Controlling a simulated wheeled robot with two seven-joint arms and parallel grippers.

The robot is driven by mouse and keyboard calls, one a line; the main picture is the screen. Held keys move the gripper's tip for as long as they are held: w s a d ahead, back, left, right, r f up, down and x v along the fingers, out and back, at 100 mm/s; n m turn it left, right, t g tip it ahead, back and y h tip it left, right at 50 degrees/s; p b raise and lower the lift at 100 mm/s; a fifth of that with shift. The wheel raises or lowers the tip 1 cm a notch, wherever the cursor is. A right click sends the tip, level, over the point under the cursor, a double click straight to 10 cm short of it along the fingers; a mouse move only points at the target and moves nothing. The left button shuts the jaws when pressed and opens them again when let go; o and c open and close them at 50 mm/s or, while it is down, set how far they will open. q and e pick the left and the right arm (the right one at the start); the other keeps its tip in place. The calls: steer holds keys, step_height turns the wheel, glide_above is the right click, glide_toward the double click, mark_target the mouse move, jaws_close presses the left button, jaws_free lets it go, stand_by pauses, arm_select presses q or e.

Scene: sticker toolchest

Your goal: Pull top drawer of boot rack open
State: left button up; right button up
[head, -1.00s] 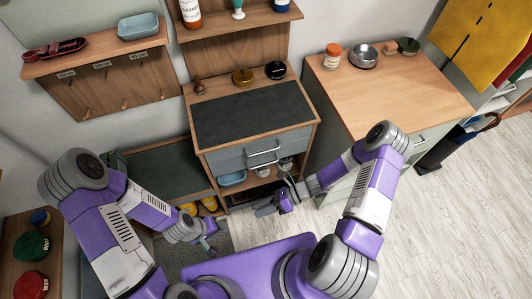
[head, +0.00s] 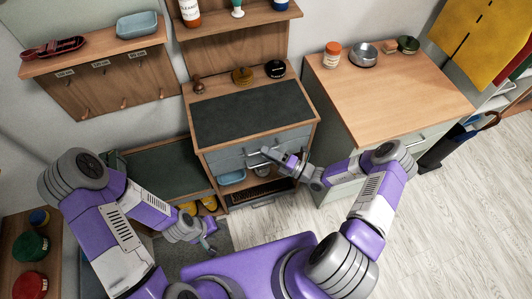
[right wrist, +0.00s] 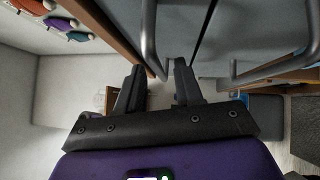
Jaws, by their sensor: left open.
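The boot rack (head: 208,167) is a wooden cabinet with a dark top and two grey drawers, both looking shut. My right gripper (head: 268,153) is at the drawer fronts. In the right wrist view my right gripper (right wrist: 160,68) is open and empty; the end of the top drawer's handle (right wrist: 148,35) shows between its fingertips. I cannot tell whether they touch. The lower handle (right wrist: 312,45) is further right. My left gripper (head: 208,246) is low, away from the rack.
A blue tray (head: 231,177) sits on the rack's open shelf below the drawers. A wooden-topped cabinet (head: 385,95) stands close on the right, with a jar (head: 332,54) and a metal bowl (head: 363,54). A low bench (head: 165,170) is on the left. Floor in front is partly free.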

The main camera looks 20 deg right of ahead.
steer(key=shift+w+a, duration=0.25)
steer(key=shift+a, duration=0.1)
jaws_close()
